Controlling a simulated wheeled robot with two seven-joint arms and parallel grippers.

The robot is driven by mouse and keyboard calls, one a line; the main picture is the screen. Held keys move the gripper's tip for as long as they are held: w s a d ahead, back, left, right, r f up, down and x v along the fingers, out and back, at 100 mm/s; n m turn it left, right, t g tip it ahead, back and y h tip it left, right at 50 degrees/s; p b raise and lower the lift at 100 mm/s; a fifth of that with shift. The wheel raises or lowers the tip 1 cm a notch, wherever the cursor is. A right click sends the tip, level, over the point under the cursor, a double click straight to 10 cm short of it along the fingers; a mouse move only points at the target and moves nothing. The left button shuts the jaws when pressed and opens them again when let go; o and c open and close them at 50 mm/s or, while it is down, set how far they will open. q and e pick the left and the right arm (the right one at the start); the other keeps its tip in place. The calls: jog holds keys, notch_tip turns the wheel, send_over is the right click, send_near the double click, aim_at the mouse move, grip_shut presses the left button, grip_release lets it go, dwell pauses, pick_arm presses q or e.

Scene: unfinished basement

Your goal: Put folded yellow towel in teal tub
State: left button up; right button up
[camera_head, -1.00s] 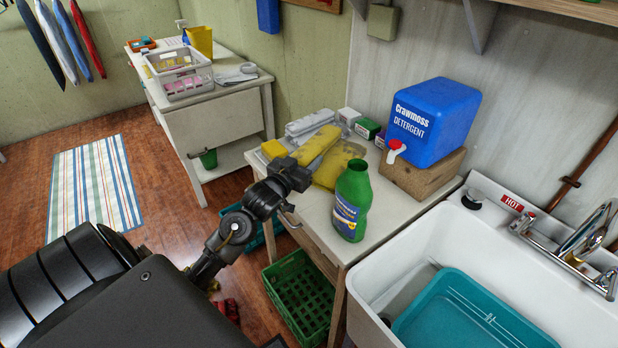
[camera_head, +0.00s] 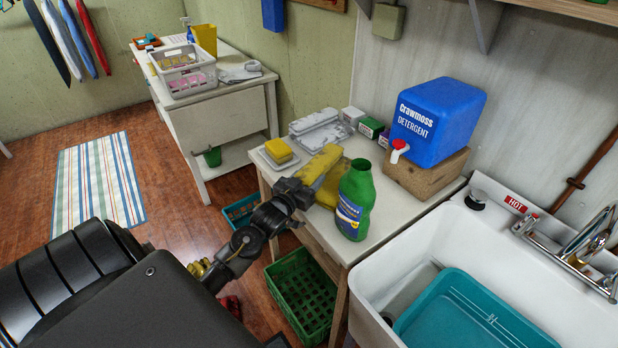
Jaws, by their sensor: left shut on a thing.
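My left gripper (camera_head: 302,186) is shut on a folded yellow towel (camera_head: 320,163), whose long edge sticks out past the fingers over the side table. A second patch of yellow cloth (camera_head: 331,192) shows just behind and below it, partly hidden by the green bottle; I cannot tell whether it is part of the same towel. The teal tub (camera_head: 478,306) sits in the white sink at the lower right, cut off by the frame's bottom edge. My right gripper is not in view.
A green bottle (camera_head: 354,200) stands close right of my gripper. A blue detergent jug (camera_head: 436,120) rests on a wooden block (camera_head: 425,172). A yellow sponge (camera_head: 278,150) lies left of the towel. A green crate (camera_head: 301,293) is on the floor. The white sink (camera_head: 405,255) is at right.

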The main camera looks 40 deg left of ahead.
pick_arm(q)
jog(key=shift+f, duration=0.1)
jog(key=o, duration=1.1)
jog(key=shift+c, duration=0.2)
